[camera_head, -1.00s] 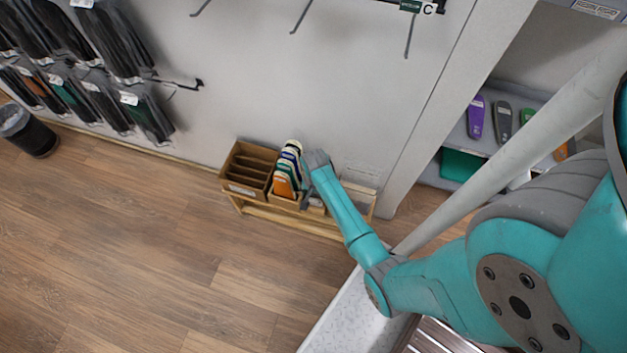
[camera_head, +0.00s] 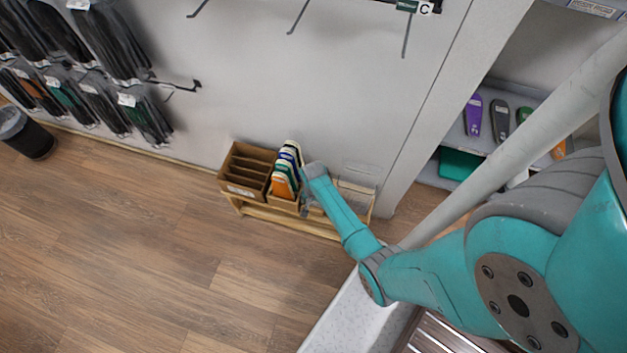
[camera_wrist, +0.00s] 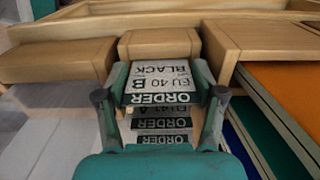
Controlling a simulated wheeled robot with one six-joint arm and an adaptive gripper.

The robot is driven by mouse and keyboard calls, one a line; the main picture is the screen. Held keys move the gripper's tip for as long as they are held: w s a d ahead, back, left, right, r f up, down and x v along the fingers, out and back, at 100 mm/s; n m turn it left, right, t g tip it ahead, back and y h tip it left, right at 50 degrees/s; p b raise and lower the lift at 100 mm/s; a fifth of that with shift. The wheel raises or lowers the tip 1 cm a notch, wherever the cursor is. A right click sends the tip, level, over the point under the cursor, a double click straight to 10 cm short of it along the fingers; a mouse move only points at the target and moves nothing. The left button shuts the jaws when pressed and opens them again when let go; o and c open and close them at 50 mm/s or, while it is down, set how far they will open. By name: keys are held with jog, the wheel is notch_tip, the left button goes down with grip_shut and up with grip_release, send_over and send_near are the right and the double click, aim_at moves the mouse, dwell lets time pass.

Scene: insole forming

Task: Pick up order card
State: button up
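The front order card (camera_wrist: 160,82), white with a dark green ORDER band and the text "EU 40 B BLACK", is in the wrist view. More order cards (camera_wrist: 163,123) lie in a stack just below it in the picture. My gripper (camera_wrist: 162,72) has its two fingers apart, one on each side of the front card, with their tips close to its edges. I cannot tell whether the pads touch it. In the head view, my arm reaches down to the wooden rack, and the cards and fingers are too small or hidden to make out there.
The wooden rack (camera_head: 240,191) stands on the floor against the wall, with empty slots on the left and colored insoles (camera_head: 284,174) beside the gripper. Wooden dividers (camera_wrist: 75,60) flank the cards closely. A shelf with insoles (camera_head: 473,115) is at the right.

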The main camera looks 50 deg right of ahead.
jog(key=shift+c, duration=0.5)
jog(key=shift+r, duration=5.05)
